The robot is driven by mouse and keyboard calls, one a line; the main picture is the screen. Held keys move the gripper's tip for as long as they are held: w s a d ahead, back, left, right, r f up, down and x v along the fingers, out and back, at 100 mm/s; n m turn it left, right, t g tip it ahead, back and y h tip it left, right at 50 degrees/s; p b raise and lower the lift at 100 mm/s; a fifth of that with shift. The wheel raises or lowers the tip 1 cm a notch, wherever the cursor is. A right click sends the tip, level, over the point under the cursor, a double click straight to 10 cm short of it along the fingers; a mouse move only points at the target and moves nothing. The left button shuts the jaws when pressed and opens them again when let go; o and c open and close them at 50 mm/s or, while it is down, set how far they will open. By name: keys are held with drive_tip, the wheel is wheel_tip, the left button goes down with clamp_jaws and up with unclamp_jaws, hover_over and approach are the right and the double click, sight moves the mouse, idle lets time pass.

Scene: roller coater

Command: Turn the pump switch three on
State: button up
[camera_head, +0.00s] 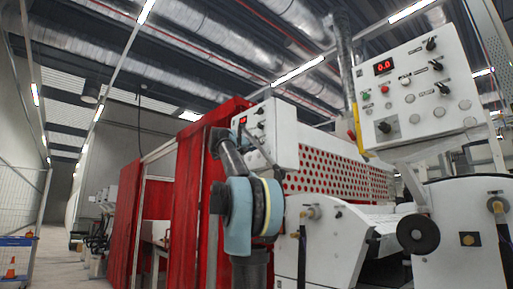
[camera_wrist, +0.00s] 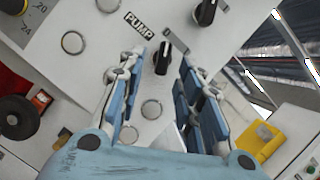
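In the wrist view a black rotary switch (camera_wrist: 162,58) stands on a pale control panel (camera_wrist: 85,65), beside a dark label reading PUMP. I cannot read a switch number. My gripper (camera_wrist: 160,65) is open, with one blue finger on each side of this switch; gaps show between the fingers and the knob. Its pointer setting is unclear. A second black switch (camera_wrist: 206,11) sits above and to the right, outside the fingers. In the head view my arm reaches up towards a small white panel (camera_head: 284,128); the fingertips there are hard to make out.
Round buttons (camera_wrist: 151,109) lie close around the switch. A large black knob (camera_wrist: 18,117) and a yellow part (camera_wrist: 262,138) flank the gripper. In the head view a larger control panel (camera_head: 418,90) with a red display stands right; red curtains (camera_head: 190,180) hang left.

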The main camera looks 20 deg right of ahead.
drive_tip(key=shift+x, duration=1.75)
drive_tip(key=shift+s, duration=0.1)
drive_tip(key=shift+c, duration=0.4)
clamp_jaws()
